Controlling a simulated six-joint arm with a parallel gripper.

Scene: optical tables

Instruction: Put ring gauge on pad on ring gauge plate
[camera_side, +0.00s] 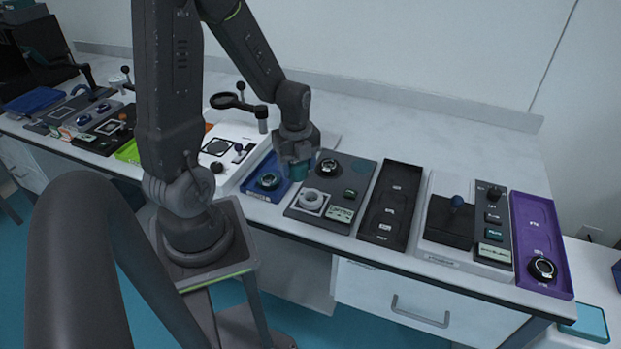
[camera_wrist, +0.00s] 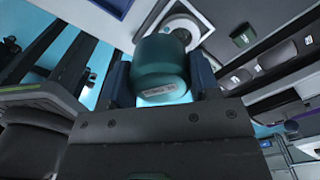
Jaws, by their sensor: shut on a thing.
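My gripper (camera_side: 297,168) is shut on a teal cylinder (camera_side: 299,171), likely the ring gauge; no bore shows. In the wrist view the teal cylinder (camera_wrist: 162,70) sits between the two fingers, with a small white label facing the camera. It hangs over the gap between the blue tray and the dark grey plate (camera_side: 323,222), apparently above the surface. That plate, likely the ring gauge plate, bears a pale ring on a light square (camera_side: 311,200), a dark teal round spot (camera_side: 360,167), a black round piece (camera_side: 328,167) and a small green piece (camera_side: 350,193). Which is the pad is unclear.
A blue tray (camera_side: 253,188) with a dark round piece stands left of the plate. A black tray (camera_side: 376,228) stands close on its right. Further right are a grey fixture (camera_side: 437,251) and a purple tray (camera_side: 529,225). The table behind is clear.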

